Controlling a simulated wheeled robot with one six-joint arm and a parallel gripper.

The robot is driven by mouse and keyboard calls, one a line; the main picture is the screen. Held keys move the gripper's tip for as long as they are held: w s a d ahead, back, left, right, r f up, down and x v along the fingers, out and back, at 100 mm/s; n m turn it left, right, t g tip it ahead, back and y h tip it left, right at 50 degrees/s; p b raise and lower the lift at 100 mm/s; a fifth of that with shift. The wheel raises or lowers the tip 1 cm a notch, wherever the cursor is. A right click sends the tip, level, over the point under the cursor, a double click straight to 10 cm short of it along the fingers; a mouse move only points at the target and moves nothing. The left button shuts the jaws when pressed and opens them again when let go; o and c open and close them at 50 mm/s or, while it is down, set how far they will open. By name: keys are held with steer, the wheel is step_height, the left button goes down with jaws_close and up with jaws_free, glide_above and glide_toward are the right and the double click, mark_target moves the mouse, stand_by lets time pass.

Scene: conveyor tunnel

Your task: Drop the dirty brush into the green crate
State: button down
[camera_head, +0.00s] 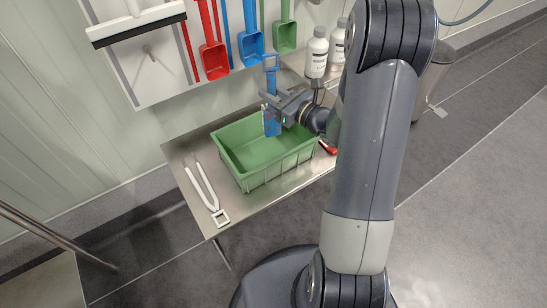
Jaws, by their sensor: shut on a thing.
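The green crate (252,175) stands on a steel table and its open top faces up. My gripper (270,102) is over the crate's far right part and is shut on a blue brush (271,126). The brush hangs upright, with its looped handle end above the jaws and its lower end at about the crate's rim level. Whether the lower end touches the crate cannot be told from this view. Dirt on the brush is too small to make out. The visible crate floor looks empty; my arm and gripper hide part of the far right side.
The steel table (180,161) has white tongs (206,192) left of the crate and a red item (327,147) at its right. White bottles (317,52) stand behind. Red (213,58), blue (251,45) and green (285,36) scoops and a squeegee (137,22) hang on the wall.

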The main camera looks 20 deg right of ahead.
mark_target(273, 110)
steer(key=shift+f+b, duration=1.95)
steer(key=shift+f, duration=1.05)
steer(key=c, duration=1.1)
jaws_free()
steer(key=shift+c, duration=0.2)
steer(key=shift+d, duration=0.1)
steer(key=p+v, duration=0.1)
steer(key=v, duration=0.9)
steer(key=shift+s+d, duration=0.2)
steer(key=shift+s, duration=0.1)
steer(key=shift+r, duration=0.1)
